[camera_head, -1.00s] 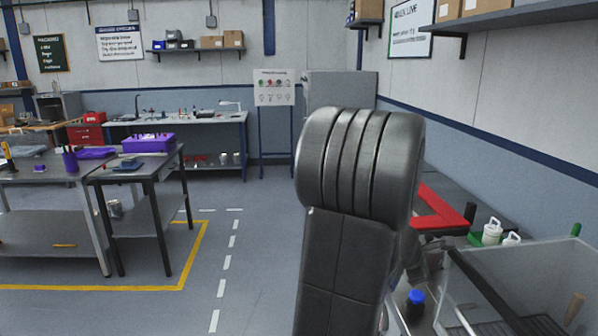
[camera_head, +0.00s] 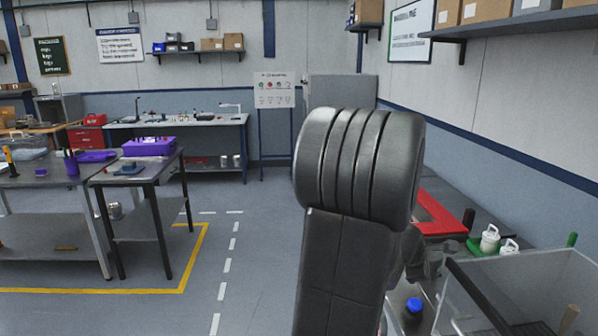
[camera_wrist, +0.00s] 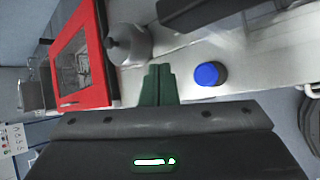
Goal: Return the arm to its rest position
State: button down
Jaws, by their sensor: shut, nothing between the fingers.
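My gripper (camera_wrist: 158,84) shows in the wrist view as two dark green fingers held together with nothing between them. It is above a pale worktop, between a red-framed case (camera_wrist: 82,62) on the left and a blue-capped container (camera_wrist: 208,74) on the right. In the head view my arm is raised and bent in the middle right of the picture. The arm hides the gripper there. The blue cap (camera_head: 414,306) shows low to the right of the arm, and the red frame (camera_head: 440,215) shows behind it.
A clear-walled bin (camera_head: 530,290) stands at the lower right, with white bottles (camera_head: 490,238) on a green base beyond it. A grey rounded object (camera_wrist: 128,44) is near the fingers. Dark tables (camera_head: 140,170) stand at the left. The floor between is open.

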aim_at(414, 305)
jog(key=f+m+b, duration=0.1)
jog(key=m+b, duration=0.2)
jog(key=m, duration=0.1)
jog(key=f+m+b, duration=0.1)
jog(key=m+b, duration=0.2)
jog(key=m, duration=0.1)
jog(key=f+m+b, duration=0.1)
jog(key=m+b, duration=0.2)
jog(key=m, duration=0.2)
jog(key=shift+s+f, duration=0.3)
jog(key=shift+w+a+f+m+t+y+b, duration=0.15)
jog(key=shift+f+m+t+y+b, duration=0.2)
jog(key=shift+m+b, duration=0.75)
notch_tip(414, 305, down, 2)
jog(key=shift+w+f+b, duration=0.1)
jog(key=shift+f+b, duration=0.15)
jog(key=shift+b, duration=0.6)
jog(key=shift+r+p, duration=0.35)
jog(key=shift+p, duration=0.65)
jog(key=shift+r+p, duration=1.05)
jog(key=shift+r, duration=0.15)
